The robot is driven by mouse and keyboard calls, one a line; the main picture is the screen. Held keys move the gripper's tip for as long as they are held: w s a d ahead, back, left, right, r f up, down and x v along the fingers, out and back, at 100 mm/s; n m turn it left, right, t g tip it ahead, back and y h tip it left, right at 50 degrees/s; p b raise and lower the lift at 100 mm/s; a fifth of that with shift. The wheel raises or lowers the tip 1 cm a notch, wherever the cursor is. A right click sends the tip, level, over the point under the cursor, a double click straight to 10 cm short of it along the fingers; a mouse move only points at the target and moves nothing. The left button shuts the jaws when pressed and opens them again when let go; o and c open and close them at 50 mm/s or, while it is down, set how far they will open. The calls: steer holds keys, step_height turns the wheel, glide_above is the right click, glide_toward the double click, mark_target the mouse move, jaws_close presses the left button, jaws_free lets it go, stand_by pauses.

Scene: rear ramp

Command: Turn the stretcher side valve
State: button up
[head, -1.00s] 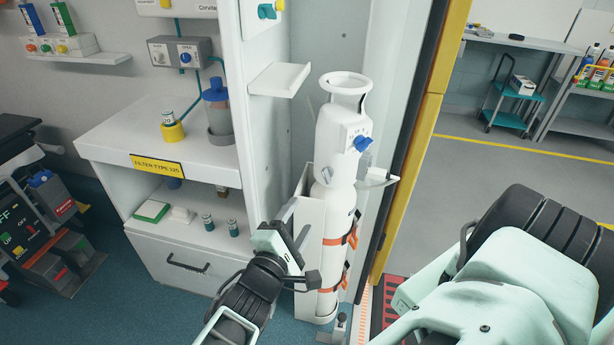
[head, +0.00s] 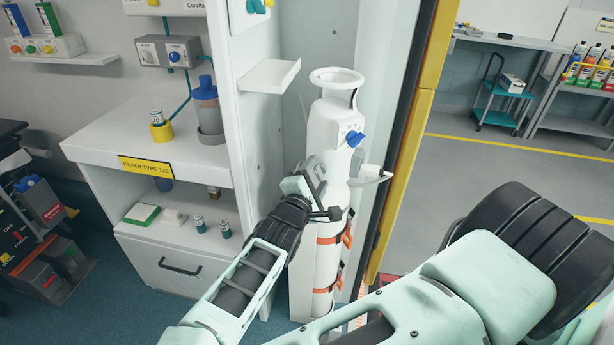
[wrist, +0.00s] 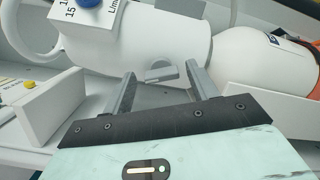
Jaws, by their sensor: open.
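A white cylinder (head: 325,185) with a ring-shaped top stands upright in a holder, held by orange straps. A blue knob (head: 355,139) sits on its upper front; part of it shows in the wrist view (wrist: 90,3). A small grey half-round knob (wrist: 159,72) sits on the cylinder's left side, hidden behind my gripper in the head view. My gripper (head: 320,187) is beside the cylinder's left side, below the blue knob. In the wrist view my gripper (wrist: 161,76) is open, with one finger on either side of the grey knob; I cannot tell whether they touch it.
A white shelf (head: 271,76) juts out above and left of the cylinder. A cabinet (head: 95,150) with a yellow filter label stands to the left. A wall box with knobs (head: 168,52) hangs above it. A yellow door post (head: 405,150) is at the right.

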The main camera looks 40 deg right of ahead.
steer(key=c, duration=1)
